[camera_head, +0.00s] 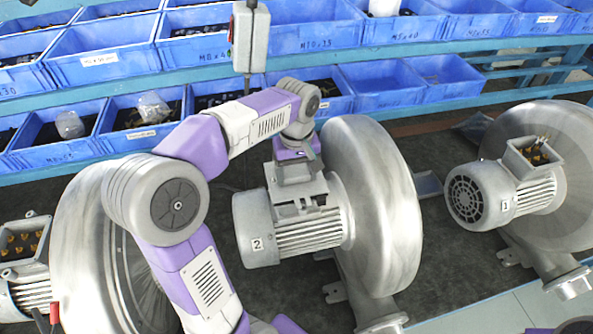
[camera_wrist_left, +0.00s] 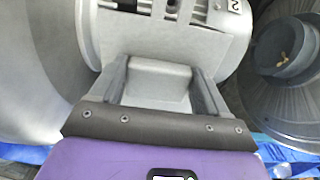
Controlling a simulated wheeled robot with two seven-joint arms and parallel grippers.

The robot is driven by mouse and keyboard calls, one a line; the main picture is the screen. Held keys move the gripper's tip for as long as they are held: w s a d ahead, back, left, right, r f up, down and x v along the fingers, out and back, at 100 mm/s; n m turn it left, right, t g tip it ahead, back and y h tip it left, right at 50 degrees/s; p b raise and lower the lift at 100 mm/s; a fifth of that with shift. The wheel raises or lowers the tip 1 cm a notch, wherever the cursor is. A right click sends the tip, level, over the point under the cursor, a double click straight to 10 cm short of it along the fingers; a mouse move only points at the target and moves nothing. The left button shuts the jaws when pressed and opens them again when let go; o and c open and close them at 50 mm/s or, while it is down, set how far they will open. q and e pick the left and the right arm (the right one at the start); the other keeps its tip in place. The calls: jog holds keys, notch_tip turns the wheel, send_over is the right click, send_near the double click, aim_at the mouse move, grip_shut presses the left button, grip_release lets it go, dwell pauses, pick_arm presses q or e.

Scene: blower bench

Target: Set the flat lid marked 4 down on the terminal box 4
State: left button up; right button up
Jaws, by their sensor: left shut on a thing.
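My left gripper (camera_head: 292,178) is over the motor labelled 2 (camera_head: 258,243) on the middle blower. In the left wrist view, the left gripper (camera_wrist_left: 160,85) has its fingers on both sides of the raised grey block of a flat grey lid (camera_wrist_left: 200,48). The lid (camera_head: 298,190) is level over the top of that motor, where a terminal box would be hidden beneath it. I cannot tell whether it touches. No mark 4 is readable on the lid or on any box. My right gripper is not in view.
An open terminal box (camera_head: 535,155) with terminals showing is on the right blower, labelled 1. Another open terminal box (camera_head: 24,243) is at the left edge. A grey hanging box (camera_head: 250,40) is behind my arm. Blue bins (camera_head: 105,62) line the back shelves.

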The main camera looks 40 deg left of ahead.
aim_at(297, 175)
pick_arm(q)
jog(key=shift+f+b, duration=0.45)
jog(key=shift+f, duration=0.2)
dwell(0.3)
jog(key=o, duration=1.1)
jog(key=shift+r, duration=3.8)
jog(key=shift+p, duration=0.3)
